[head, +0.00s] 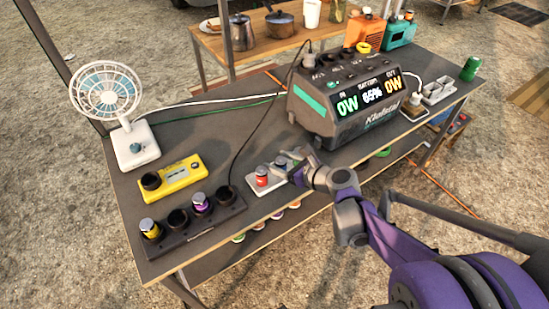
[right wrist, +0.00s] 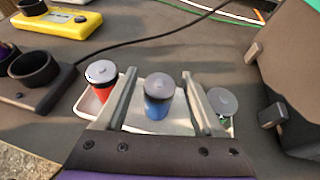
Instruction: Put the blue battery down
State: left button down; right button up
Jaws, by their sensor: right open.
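The blue battery (right wrist: 158,110) stands upright in a shallow white tray (right wrist: 88,104), between a red battery (right wrist: 104,90) and a green-sided battery (right wrist: 222,104). My right gripper (right wrist: 160,76) is open, with one finger on each side of the blue battery and a visible gap to both. In the head view my right gripper (head: 290,156) is over the tray at the table's front edge and hides part of it. The red battery shows there too (head: 262,176), left of the gripper. My left gripper is not in view.
A black holder (head: 205,230) with yellow and purple batteries and empty cups lies to the left. A yellow device (head: 180,176) with a black cup is behind it, near a fan (head: 135,148). A large power station (head: 322,128) stands close on the right. A black cable runs behind the tray.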

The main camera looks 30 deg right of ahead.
jog(key=p+v, duration=0.2)
jog(key=v, duration=0.7)
jog(key=shift+s, duration=0.2)
jog(key=shift+s+a, duration=0.15)
jog(key=shift+s, duration=0.1)
jog(key=a+n, duration=0.1)
jog(key=n, duration=0.1)
jog(key=s+a+f+n+g, duration=0.1)
jog(key=a+n, duration=0.1)
jog(key=a+f+n+g, duration=0.1)
jog(key=a, duration=0.1)
jog(key=shift+s+f+n+y, duration=0.15)
jog(key=shift+s+n+y, duration=0.15)
jog(key=shift+s+n, duration=0.1)
jog(key=s+a+f+n+g+h, duration=0.2)
jog(key=s+n, duration=0.4)
jog(key=n, duration=0.7)
jog(key=s+a+f+n+g+h, duration=0.2)
jog(key=s+n, duration=0.5)
jog(key=n, duration=0.7)
jog(key=a+f+g, duration=0.1)
jog(key=a+g, duration=0.1)
jog(key=shift+a, duration=0.35)
